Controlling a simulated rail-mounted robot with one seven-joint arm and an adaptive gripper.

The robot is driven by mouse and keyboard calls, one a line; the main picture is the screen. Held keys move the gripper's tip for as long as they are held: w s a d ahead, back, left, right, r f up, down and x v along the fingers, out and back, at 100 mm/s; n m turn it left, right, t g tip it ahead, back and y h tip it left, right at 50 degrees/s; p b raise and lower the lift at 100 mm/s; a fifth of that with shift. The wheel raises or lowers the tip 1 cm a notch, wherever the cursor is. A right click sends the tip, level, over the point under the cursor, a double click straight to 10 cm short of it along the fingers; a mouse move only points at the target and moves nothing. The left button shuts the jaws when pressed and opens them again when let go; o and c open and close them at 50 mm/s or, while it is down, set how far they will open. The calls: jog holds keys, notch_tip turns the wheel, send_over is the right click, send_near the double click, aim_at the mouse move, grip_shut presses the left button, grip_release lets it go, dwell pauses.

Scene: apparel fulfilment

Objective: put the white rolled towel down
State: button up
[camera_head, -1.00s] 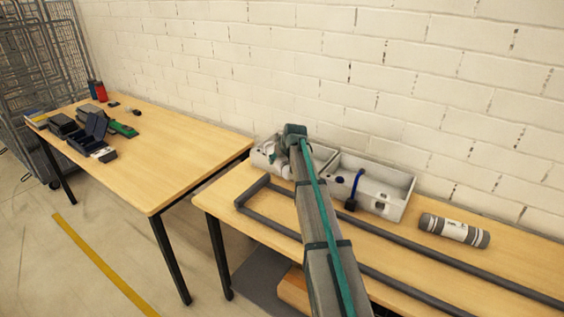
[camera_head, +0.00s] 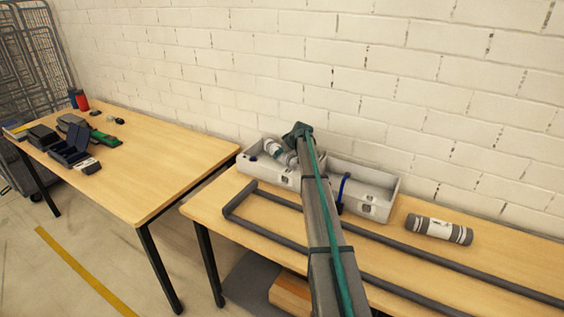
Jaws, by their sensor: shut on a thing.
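My gripper (camera_head: 281,154) is at the far end of my arm, low over the left light-grey bin (camera_head: 262,178) on the near table. It is small and partly behind my arm. It is shut on a small pale piece in or just above the bin, which fits the white rolled towel (camera_head: 271,147). Its outline is hard to separate from the gripper, and I cannot tell whether it touches the bin floor.
A right grey bin (camera_head: 378,207) with a blue strap stands beside it. A dark rail frame (camera_head: 265,231) runs along the front. The left table (camera_head: 165,165) holds dark boxes.

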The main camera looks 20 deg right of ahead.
aim_at(289, 154)
jog(key=shift+f+p, duration=0.65)
jog(key=shift+f, duration=1.8)
jog(key=shift+f, duration=0.2)
jog(key=o, duration=1.4)
jog(key=shift+r, duration=0.1)
jog(key=shift+r, duration=0.15)
jog(key=b+v, duration=0.3)
jog(key=v, duration=0.9)
jog(key=shift+a, duration=0.1)
